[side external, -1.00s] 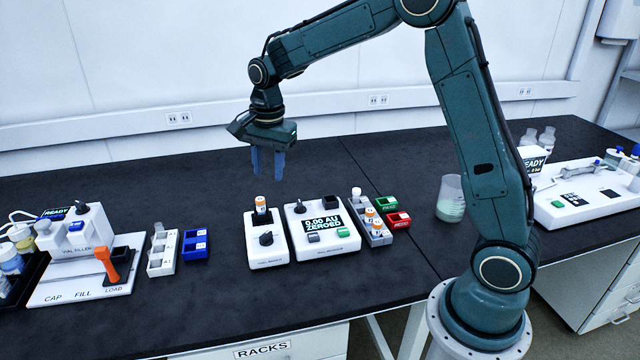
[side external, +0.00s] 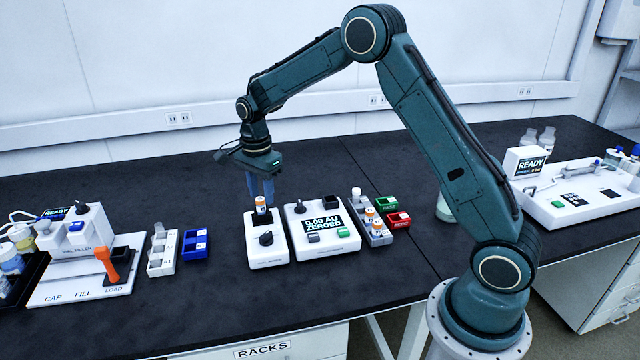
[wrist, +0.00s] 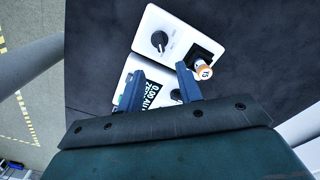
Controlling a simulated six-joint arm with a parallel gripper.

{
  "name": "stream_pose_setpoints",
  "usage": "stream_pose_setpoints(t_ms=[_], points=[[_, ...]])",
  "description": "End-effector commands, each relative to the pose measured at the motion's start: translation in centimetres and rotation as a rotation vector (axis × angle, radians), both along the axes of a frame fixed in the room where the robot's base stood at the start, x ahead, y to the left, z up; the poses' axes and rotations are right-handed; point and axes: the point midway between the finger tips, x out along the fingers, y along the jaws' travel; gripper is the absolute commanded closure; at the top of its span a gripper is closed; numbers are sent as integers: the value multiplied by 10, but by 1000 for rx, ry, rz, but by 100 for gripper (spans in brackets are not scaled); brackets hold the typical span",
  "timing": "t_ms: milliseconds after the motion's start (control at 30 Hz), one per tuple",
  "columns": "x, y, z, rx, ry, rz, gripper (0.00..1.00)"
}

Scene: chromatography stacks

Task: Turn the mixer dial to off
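The vial mixer (side external: 280,254) is a white box with a black dial (side external: 266,238) on top. An orange-banded vial (side external: 261,206) stands upright in the black holder behind the dial. In the wrist view the dial (wrist: 159,40) and the vial (wrist: 203,71) show clearly, but the dial's setting is too small to read. My gripper (side external: 261,198) points down above the back of the mixer, near the vial and apart from the dial. In the wrist view its two blue fingers (wrist: 159,68) are spread with nothing between them.
The white photometer (side external: 335,248), reading 0.00 AU ZEROED, stands close right of the mixer. A grey vial rack (side external: 378,236) and green and red trays lie beyond it. A blue rack (side external: 195,245) stands to the left, with clear black bench between it and the mixer.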

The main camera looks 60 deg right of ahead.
Motion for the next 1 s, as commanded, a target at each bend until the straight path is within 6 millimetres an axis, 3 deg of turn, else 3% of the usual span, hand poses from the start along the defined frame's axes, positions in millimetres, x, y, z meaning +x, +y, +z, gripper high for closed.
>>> stream_pose_setpoints(t_ms=[700, 1000], points=[[-1, 0, -102, 0, 3, 1, 65], [-1, 0, -121, -1, 1, 1, 65]])
